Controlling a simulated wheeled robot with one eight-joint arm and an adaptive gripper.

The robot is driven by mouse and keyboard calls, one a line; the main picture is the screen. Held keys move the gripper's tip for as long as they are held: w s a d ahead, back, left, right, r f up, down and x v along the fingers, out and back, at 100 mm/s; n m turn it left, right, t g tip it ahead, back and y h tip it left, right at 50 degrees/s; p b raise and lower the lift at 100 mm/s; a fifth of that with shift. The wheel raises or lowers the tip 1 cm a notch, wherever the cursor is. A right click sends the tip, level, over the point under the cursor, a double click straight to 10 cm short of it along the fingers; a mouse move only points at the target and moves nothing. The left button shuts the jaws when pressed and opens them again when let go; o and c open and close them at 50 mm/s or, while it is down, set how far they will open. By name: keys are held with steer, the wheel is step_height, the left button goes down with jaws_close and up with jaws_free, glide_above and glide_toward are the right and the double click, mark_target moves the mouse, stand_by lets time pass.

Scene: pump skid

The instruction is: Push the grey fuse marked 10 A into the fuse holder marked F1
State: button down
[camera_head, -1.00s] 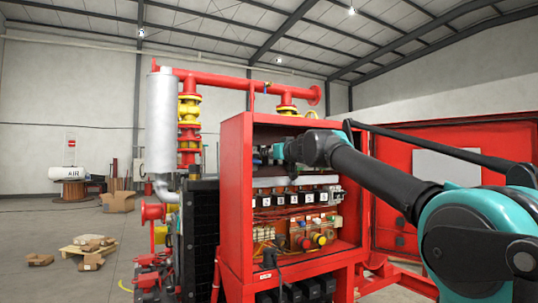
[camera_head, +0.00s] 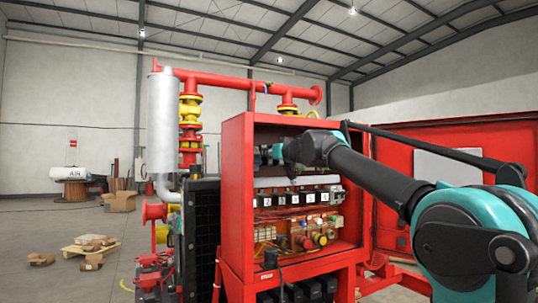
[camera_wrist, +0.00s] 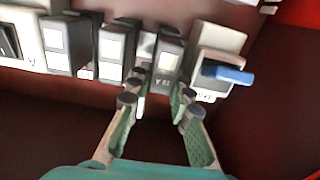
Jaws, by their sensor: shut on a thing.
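In the wrist view my gripper (camera_wrist: 160,86) is shut on a dark grey fuse (camera_wrist: 168,58), with a finger on each side of it. The fuse has a pale label and small marking that looks like 10 A seen upside down. Its far end meets the row of fuse holders at the top of the view; how deep it sits cannot be told. The holder's F1 mark cannot be read. In the head view my gripper (camera_head: 272,154) is small and partly hidden inside the red cabinet (camera_head: 238,190), and the fuse cannot be made out.
Similar grey blocks (camera_wrist: 114,48) stand close on the left of the held fuse. A pale block with a blue lever (camera_wrist: 228,74) stands close on its right.

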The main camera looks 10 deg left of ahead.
steer(key=c, duration=1.3)
jaws_free()
steer(key=v, duration=1.2)
steer(key=shift+w+d, duration=0.15)
